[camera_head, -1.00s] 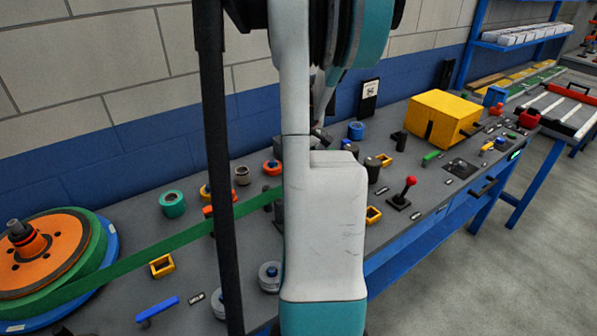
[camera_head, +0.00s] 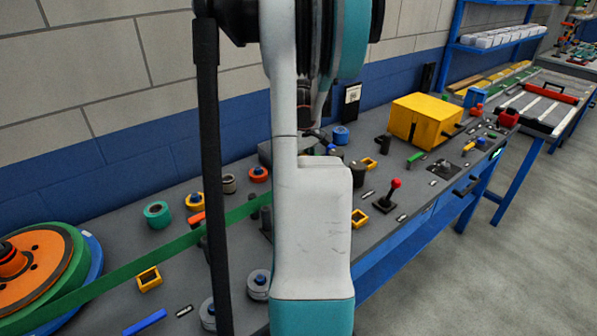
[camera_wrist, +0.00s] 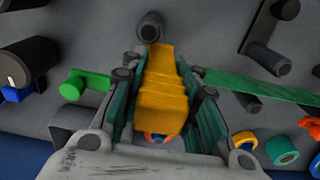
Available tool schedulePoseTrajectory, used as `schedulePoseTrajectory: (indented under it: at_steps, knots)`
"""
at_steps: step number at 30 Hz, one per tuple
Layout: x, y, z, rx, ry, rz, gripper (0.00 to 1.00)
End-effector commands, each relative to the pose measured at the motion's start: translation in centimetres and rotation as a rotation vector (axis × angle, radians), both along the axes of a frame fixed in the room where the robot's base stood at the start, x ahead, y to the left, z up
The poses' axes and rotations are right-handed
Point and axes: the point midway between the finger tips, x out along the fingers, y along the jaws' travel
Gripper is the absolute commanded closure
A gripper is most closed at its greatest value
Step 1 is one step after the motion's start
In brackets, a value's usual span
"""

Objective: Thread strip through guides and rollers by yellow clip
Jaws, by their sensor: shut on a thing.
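A green strip (camera_head: 120,275) runs from the orange-and-green reel (camera_head: 40,262) at the left, up and to the right across the panel, and passes behind my arm. In the wrist view the strip (camera_wrist: 262,88) comes in from the right to my gripper. My gripper (camera_wrist: 163,90) is shut on the ribbed yellow clip (camera_wrist: 162,92), which lies between its teal fingers. A short green piece with a rounded end (camera_wrist: 75,86) shows left of the fingers; I cannot tell whether it is part of the strip. In the head view my arm hides the gripper and clip.
Dark round posts (camera_wrist: 150,27) stand close ahead of and around the fingers. Grey rollers (camera_head: 258,284), yellow square guides (camera_head: 149,279) and a teal roller (camera_head: 157,214) line the panel. A red-knobbed lever (camera_head: 392,195) and a yellow box (camera_head: 424,120) stand farther right.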

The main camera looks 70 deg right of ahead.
Motion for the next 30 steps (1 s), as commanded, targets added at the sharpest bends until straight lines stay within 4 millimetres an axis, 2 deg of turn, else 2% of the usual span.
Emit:
schedulePoseTrajectory:
  at_steps: [11, 30]
  knots:
    - [-0.1, -0.2, 0.0, 0.000, 0.000, 0.000, 0.99]
    - [-2.0, -2.9, 0.0, 0.000, 0.000, 0.000, 0.99]
